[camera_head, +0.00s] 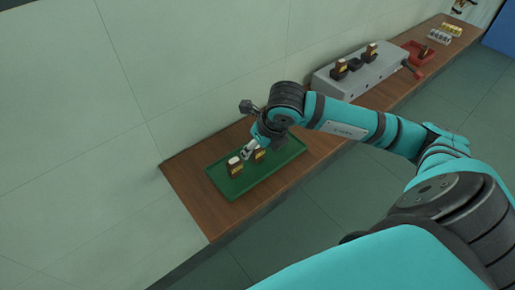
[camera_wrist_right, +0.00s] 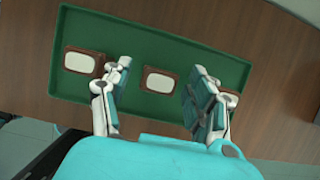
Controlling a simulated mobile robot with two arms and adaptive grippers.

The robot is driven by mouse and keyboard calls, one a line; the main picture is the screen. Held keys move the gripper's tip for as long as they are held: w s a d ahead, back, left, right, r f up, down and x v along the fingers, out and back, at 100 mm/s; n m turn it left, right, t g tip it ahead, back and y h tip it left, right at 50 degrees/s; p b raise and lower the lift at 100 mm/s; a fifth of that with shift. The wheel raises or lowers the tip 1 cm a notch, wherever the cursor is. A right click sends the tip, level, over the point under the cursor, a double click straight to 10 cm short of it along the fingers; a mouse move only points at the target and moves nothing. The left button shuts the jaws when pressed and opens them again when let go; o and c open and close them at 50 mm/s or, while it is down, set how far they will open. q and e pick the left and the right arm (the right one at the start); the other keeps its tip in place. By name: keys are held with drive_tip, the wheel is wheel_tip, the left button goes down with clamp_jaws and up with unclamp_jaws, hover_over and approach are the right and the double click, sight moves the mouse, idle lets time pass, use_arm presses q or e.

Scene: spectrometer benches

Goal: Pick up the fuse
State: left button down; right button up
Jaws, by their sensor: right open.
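One fuse (camera_head: 234,166) is at the tray's left part; the other fuse (camera_head: 259,155) is partly hidden by my right gripper (camera_head: 251,150). In the right wrist view the tray (camera_wrist_right: 150,103) lies below the gripper (camera_wrist_right: 160,90), whose jaws are open. One fuse (camera_wrist_right: 158,81) shows between the two fingers, apart from both. The other fuse (camera_wrist_right: 84,62) is just outside the left finger. My left gripper is not in view.
The tray rests on a wooden bench (camera_head: 190,190) along a pale wall. A grey box (camera_head: 360,75) with dark and brown parts on top stands farther along. A red tray (camera_head: 417,54) and several small pale and yellow items (camera_head: 452,29) lie beyond.

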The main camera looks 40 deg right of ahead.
drive_tip(key=shift+w+f, duration=0.1)
drive_tip(key=shift+f, duration=0.15)
clamp_jaws()
drive_tip(key=shift+r, duration=0.15)
